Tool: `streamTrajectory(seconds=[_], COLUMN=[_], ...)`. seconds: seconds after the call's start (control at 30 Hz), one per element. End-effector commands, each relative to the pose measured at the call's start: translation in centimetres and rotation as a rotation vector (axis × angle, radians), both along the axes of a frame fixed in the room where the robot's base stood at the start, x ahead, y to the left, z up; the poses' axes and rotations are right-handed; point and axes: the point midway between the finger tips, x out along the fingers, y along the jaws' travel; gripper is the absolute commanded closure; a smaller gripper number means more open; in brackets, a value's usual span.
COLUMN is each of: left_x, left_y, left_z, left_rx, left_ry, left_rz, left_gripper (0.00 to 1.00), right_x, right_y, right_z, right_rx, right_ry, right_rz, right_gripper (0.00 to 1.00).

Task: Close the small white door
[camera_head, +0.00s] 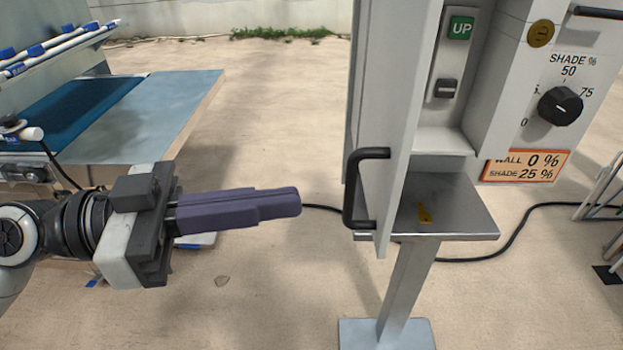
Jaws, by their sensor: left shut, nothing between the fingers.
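The small white door (396,120) stands open on the left side of a white cabinet, seen almost edge-on. Its black bar handle (351,188) sticks out to the left near the door's lower end. Inside the opening show a green UP sign (461,28) and a grey switch (446,88). My left gripper (298,202) comes in from the left with its purple fingers shut and empty. Its tips point right, a short gap left of the handle, and do not appear to touch it. My right gripper is not in view.
A black dial (560,106) is on the right panel. A blue-topped bench (170,115) stands at left. A black cable (520,235) crosses the floor.

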Motion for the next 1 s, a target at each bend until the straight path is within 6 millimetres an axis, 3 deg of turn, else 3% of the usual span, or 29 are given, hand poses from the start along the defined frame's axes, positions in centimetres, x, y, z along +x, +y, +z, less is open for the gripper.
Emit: streamTrajectory(seconds=[0.3, 0.83, 1.0], left_x=[0.9, 1.0, 1.2], left_y=[-3.9, -4.6, -5.6], left_z=[0.2, -0.1, 0.0], left_rx=[-0.001, 0.0, -0.002], left_ry=[0.0, -0.001, -0.002], left_rz=[-0.001, -0.002, -0.017], left_gripper=[1.0, 1.0, 1.0], right_x=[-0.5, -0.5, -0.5], right_y=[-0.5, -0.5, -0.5], right_z=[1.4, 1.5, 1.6], right_rx=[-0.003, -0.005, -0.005], right_ry=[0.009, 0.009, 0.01], right_rz=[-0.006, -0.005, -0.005], right_gripper=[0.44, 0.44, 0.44])
